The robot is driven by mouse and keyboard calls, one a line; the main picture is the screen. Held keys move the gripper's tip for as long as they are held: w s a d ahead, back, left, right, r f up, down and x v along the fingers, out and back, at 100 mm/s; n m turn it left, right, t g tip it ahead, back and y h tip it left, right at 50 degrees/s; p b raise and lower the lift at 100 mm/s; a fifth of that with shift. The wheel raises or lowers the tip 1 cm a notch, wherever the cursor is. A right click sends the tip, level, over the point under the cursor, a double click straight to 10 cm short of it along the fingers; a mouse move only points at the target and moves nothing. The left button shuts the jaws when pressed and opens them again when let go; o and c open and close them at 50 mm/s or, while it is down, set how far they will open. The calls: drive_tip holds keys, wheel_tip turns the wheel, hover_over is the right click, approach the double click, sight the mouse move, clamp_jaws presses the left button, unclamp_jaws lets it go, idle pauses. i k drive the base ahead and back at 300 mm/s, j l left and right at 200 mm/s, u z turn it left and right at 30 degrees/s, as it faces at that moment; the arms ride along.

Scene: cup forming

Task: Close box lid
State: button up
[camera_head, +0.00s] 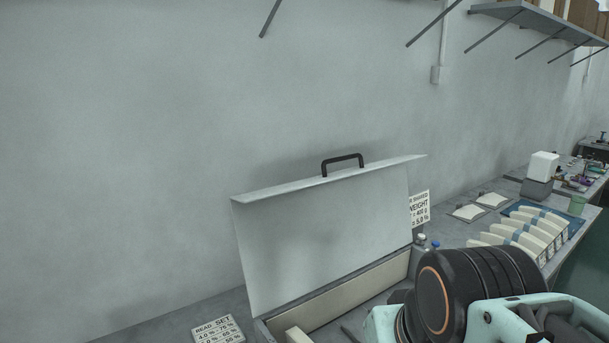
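The box lid (322,234) is a large pale grey panel. It stands open, raised up against the wall side, with a black handle (342,164) on its top edge. The box (367,289) below it shows its cream inner wall and part of its inside, cut off by the bottom of the picture. My arm, with a black joint and pale teal links, covers the box's right front part. My gripper is not in the picture.
A sign (218,330) stands left of the box, and another sign (419,209) stands behind the lid's right edge. Small bottles (421,240) are right of the box. Pale curved pieces (519,234) stand on a blue mat farther right. Shelf brackets hang above.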

sight(295, 239)
drive_tip(key=i+l+u, duration=0.45)
drive_tip(key=u, duration=0.25)
drive_tip(key=i+l+u, duration=0.1)
drive_tip(key=l+u, duration=0.2)
drive_tip(key=l, duration=0.15)
